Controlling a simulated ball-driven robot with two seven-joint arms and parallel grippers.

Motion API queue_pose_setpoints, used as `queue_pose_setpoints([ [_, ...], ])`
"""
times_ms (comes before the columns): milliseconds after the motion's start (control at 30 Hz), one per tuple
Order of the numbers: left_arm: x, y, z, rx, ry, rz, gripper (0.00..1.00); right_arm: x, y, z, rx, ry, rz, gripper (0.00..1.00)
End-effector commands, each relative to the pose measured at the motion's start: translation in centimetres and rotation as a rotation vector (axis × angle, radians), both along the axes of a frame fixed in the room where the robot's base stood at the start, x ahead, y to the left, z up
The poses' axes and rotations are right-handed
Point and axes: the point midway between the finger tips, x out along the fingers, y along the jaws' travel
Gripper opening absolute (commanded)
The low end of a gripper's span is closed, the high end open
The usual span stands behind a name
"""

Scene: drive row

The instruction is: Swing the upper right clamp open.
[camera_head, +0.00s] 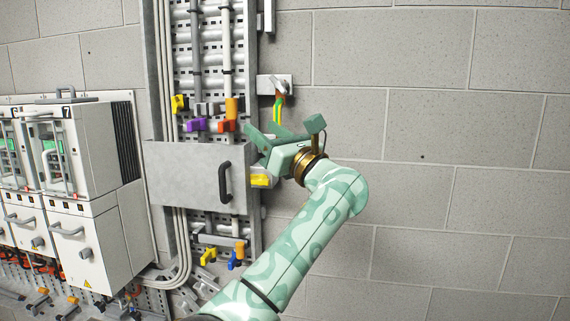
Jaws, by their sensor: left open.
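A grey metal cover box (186,177) with a dark bar handle (225,181) sits on the perforated rail column. Above it are coloured clamps: yellow (179,103), purple (197,125), red-orange (227,127) and orange (232,107). The orange and red-orange ones are at the upper right; I cannot tell which is the named clamp, or whether it is open. My left gripper (275,137) is open and empty, just right of the box's upper right edge, apart from these clamps. A yellow piece (262,180) shows just below it. My right gripper is not in view.
White cabinets (86,150) with handles stand at the left. A small wall plate (268,86) with a green-yellow wire (278,106) is just above my gripper. More yellow (208,257) and blue (235,262) clamps sit below the box. The block wall (450,150) at right is clear.

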Motion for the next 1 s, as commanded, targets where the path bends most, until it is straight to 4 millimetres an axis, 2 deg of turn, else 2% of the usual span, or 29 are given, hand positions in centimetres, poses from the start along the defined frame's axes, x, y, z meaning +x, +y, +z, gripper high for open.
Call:
queue_pose_setpoints([
  [33,-0.8,-0.9,-0.9,0.0,-0.001,-0.004,0.45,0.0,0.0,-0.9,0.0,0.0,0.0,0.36],
  [300,-3.7,-3.8,-2.1,0.001,-0.002,0.001,0.45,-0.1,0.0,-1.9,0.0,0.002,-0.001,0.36],
  [767,-4.1,-4.3,-2.0,0.022,0.007,0.004,0.45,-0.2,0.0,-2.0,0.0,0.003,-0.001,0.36],
  [867,-4.2,-5.4,-0.3,0.165,0.003,0.016,0.45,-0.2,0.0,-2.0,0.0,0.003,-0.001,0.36],
  [967,-4.7,-7.9,3.1,0.486,-0.022,0.085,0.45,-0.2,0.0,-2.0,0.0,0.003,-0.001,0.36],
  [1000,-4.7,-8.9,4.3,0.653,-0.027,0.143,0.45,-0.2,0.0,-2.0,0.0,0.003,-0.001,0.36],
])
